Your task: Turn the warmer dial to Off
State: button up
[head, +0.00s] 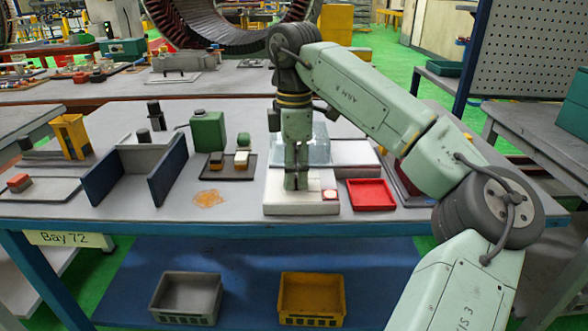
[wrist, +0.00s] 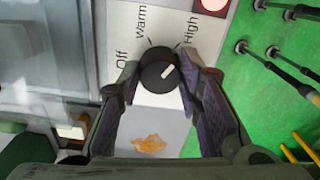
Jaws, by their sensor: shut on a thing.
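The warmer (head: 285,208) is a white unit on the table, with a clear box (head: 320,150) behind its front panel. In the wrist view, its black round dial (wrist: 158,71) sits on the white panel, with labels Off, Warm and High around it. The dial's white mark points right and slightly up, nearest the High side. My gripper (wrist: 160,72) has one finger on each side of the dial and is closed on it. In the head view my gripper (head: 296,187) points down at the panel and hides the dial.
A red round lamp or button (head: 330,195) is on the panel, right of my gripper. A red tray (head: 371,194) lies close to the right. A dark tray (head: 232,172) with small blocks, a green can (head: 208,131) and an orange patch (head: 208,198) are to the left.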

jog(key=shift+c, duration=0.8)
jog(key=n+p, duration=0.1)
jog(key=n, duration=0.4)
jog(key=shift+r+n+p, duration=0.1)
jog(key=shift+n+p, duration=0.2)
jog(key=n+p, duration=0.1)
jog(key=n, duration=0.5)
jog(key=shift+p, duration=0.3)
jog(key=n+p, duration=0.1)
jog(key=n, duration=0.5)
jog(key=shift+a+n, duration=0.1)
jog(key=shift+n, duration=0.2)
jog(key=n+p, duration=0.1)
jog(key=n, duration=0.4)
jog(key=shift+n, duration=0.3)
